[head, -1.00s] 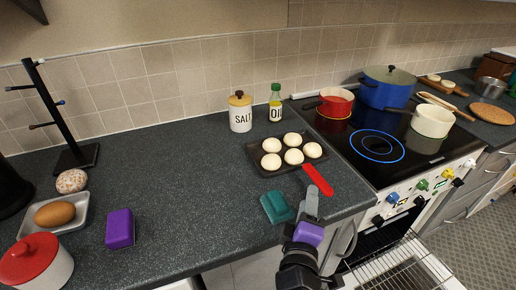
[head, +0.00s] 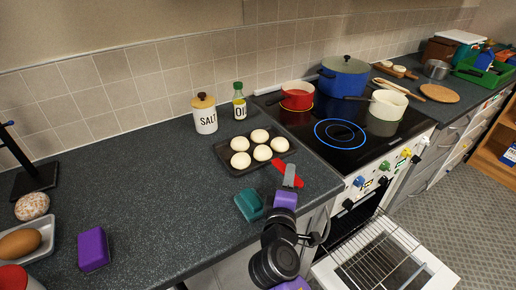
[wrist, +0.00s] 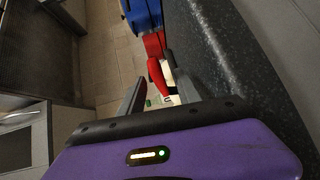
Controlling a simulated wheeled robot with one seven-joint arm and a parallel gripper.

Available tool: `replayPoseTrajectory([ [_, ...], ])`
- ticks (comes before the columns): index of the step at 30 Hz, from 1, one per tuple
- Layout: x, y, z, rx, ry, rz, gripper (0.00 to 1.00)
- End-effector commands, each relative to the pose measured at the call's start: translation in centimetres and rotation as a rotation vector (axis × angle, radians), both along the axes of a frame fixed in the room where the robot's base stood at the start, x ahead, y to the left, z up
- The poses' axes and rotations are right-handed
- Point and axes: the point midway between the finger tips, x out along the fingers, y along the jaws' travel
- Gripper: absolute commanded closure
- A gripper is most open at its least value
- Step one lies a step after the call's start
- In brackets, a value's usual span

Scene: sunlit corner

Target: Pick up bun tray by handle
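The dark bun tray (head: 249,169) lies on the counter left of the stove, holding several pale round buns (head: 262,153). Its red handle (head: 284,171) points toward the counter's front edge and is partly hidden by my gripper (head: 290,172) in the head view. In the wrist view, the red handle (wrist: 157,76) shows between the two grey fingers of my gripper (wrist: 155,82), with space on both sides. The fingers are open and do not appear to press on it. Most of the tray is hidden in the wrist view.
A teal block (head: 249,204) lies just left of my gripper. A salt jar (head: 205,117) and oil bottle (head: 239,102) stand behind the tray. The stove, with a red pot (head: 297,97), is at the right; its oven door (head: 410,270) hangs open below.

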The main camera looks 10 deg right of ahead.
Motion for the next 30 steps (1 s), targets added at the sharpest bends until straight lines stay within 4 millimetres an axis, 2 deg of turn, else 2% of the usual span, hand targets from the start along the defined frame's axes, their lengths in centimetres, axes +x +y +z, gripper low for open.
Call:
replayPoseTrajectory([
  [8, 0.25, -0.09, -0.06, 0.000, 0.000, 0.001, 0.62],
  [12, 0.25, -0.07, -0.05, 0.000, 0.000, 0.001, 0.90],
  [14, 0.24, -0.07, -0.05, 0.000, 0.000, 0.001, 1.00],
  [30, 0.22, -0.05, -0.08, 0.001, 0.001, 0.002, 1.00],
])
